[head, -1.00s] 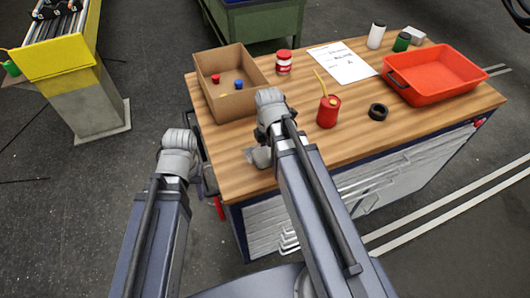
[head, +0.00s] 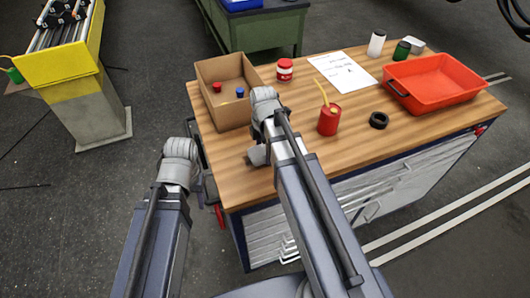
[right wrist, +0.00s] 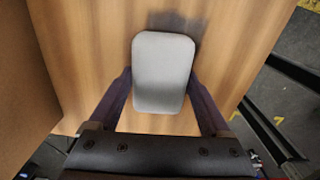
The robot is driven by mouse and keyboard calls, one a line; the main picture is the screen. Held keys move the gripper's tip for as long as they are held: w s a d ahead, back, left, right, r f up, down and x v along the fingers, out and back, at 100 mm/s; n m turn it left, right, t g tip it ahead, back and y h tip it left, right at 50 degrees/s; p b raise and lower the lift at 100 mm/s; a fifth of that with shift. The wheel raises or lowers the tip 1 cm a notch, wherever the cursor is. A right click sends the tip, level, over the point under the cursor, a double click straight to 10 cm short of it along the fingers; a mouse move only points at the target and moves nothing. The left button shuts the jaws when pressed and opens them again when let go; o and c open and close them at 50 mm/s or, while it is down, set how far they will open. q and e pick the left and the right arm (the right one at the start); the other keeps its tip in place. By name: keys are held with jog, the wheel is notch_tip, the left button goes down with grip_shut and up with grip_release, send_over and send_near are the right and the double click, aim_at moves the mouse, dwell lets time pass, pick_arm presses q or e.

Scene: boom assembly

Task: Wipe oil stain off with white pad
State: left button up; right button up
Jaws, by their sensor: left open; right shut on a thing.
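The white pad (right wrist: 163,75) is between the two fingers of my right gripper (right wrist: 164,108) in the right wrist view, over the wood tabletop. My right gripper is shut on it. Whether the pad touches the wood is hard to tell. A dark grey smudge (right wrist: 186,24) shows on the wood just beyond the pad; it may be the oil stain or partly shadow. In the head view my right gripper (head: 258,155) is low over the table's near left part, mostly behind my arm. My left gripper (head: 204,189) is open beside the table's left edge, largely hidden by its arm.
On the workbench (head: 330,160) stand a cardboard box (head: 228,112), a red oil can (head: 329,120), a black ring (head: 379,120), a red-labelled jar (head: 284,70), a paper sheet (head: 343,70) and a red tray (head: 435,92). The front middle is clear.

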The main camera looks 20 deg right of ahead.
jog(key=shift+w, duration=1.5)
jog(key=shift+d, duration=0.1)
jog(key=shift+s+d, duration=0.1)
jog(key=shift+d, duration=1.4)
jog(key=shift+s, duration=0.1)
jog(key=shift+s+d, duration=0.1)
jog(key=shift+s, duration=1.7)
jog(key=shift+s, duration=0.1)
